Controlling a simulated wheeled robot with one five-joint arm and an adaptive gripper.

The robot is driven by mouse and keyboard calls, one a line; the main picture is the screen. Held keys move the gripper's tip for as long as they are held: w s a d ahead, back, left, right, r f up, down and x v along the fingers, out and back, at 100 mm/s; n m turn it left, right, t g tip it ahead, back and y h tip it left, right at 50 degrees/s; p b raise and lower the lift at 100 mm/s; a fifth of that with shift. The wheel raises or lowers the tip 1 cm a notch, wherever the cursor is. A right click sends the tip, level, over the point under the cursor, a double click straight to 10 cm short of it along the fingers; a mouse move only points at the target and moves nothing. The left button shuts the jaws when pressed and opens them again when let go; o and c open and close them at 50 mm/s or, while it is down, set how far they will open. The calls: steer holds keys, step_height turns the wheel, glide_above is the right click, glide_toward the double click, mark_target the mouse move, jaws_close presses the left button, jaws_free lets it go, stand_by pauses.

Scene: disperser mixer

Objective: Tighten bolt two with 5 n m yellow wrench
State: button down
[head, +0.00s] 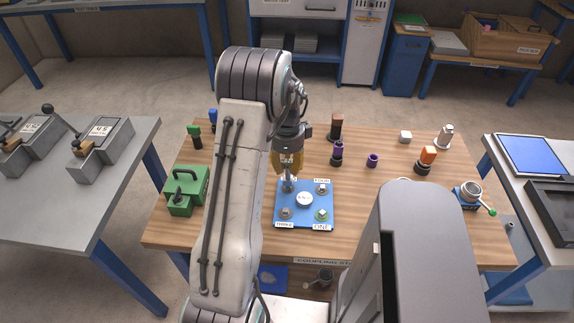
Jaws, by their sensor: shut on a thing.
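My gripper (291,142) points down over the wooden table, shut on the yellow wrench (287,160). The wrench is upright, and its lower end is at the far-left bolt (289,187) of the blue plate (304,217). I cannot tell whether it is seated on that bolt or just above it. The label there is mostly hidden. Other bolts are at the far right (322,189), near left (286,213) and near right (322,214); the near-right label appears to read ONE. A round white hub (304,199) is in the plate's middle.
A green case (187,190) stands at the table's left. Black-and-orange (428,155), black-and-purple (337,154) and brown-topped (336,127) tools stand behind and right of the plate. Side benches flank the table.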

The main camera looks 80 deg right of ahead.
mark_target(288, 169)
steer(key=shift+f+b, duration=0.7)
steer(key=shift+f, duration=0.25)
steer(key=c, duration=1.1)
jaws_free()
steer(key=shift+o, duration=0.2)
step_height(288, 169, up, 12)
steer(key=shift+o, duration=1)
steer(key=shift+f, duration=0.3)
step_height(288, 169, down, 6)
steer(key=shift+s+f+b, duration=0.1)
steer(key=shift+f+b, duration=0.1)
steer(key=shift+b, duration=0.2)
steer(key=shift+f, duration=3.55)
